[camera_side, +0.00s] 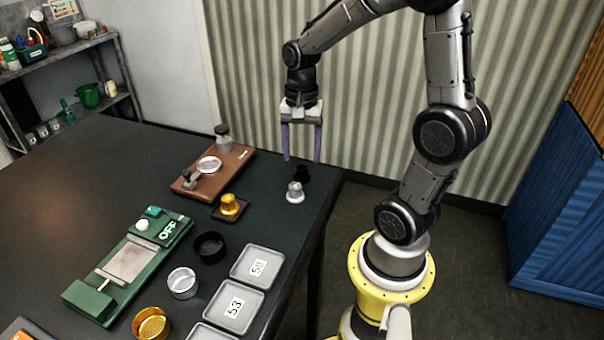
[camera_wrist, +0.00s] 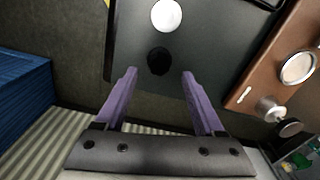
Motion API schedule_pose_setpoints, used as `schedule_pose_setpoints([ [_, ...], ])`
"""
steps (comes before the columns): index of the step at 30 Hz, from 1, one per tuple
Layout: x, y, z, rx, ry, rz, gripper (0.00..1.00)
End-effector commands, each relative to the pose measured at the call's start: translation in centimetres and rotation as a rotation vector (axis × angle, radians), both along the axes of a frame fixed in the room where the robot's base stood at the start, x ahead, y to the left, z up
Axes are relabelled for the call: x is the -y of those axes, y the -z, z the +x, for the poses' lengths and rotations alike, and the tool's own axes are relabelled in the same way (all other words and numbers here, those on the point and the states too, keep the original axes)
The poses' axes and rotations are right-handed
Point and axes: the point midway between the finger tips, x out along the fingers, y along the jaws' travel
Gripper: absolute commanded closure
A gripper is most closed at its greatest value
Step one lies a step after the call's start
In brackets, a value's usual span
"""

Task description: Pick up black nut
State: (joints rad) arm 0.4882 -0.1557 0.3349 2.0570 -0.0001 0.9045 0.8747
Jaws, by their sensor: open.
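The black nut (camera_side: 302,174) stands on the dark table near its far right corner, just behind a silver-white nut (camera_side: 295,191). In the wrist view the black nut (camera_wrist: 159,61) is a dark round shape beyond and between my fingertips, with the white nut (camera_wrist: 167,15) above it. My gripper (camera_side: 302,158) points down above the table, a little above and behind the black nut. Its two purple fingers are apart and nothing is between them; they also show in the wrist view (camera_wrist: 159,72).
A brown board with metal fittings (camera_side: 212,170) lies left of the nuts. A gold nut (camera_side: 229,204) sits on a small dark tray.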

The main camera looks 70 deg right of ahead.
Motion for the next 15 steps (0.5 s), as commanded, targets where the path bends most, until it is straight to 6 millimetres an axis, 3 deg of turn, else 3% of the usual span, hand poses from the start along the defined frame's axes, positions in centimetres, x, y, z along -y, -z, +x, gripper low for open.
schedule_pose_setpoints([
  [9,0.1,4.2,-0.2,-0.004,0.000,0.002,0.29],
  [15,0.1,4.7,-0.1,-0.001,0.000,0.001,0.29],
])
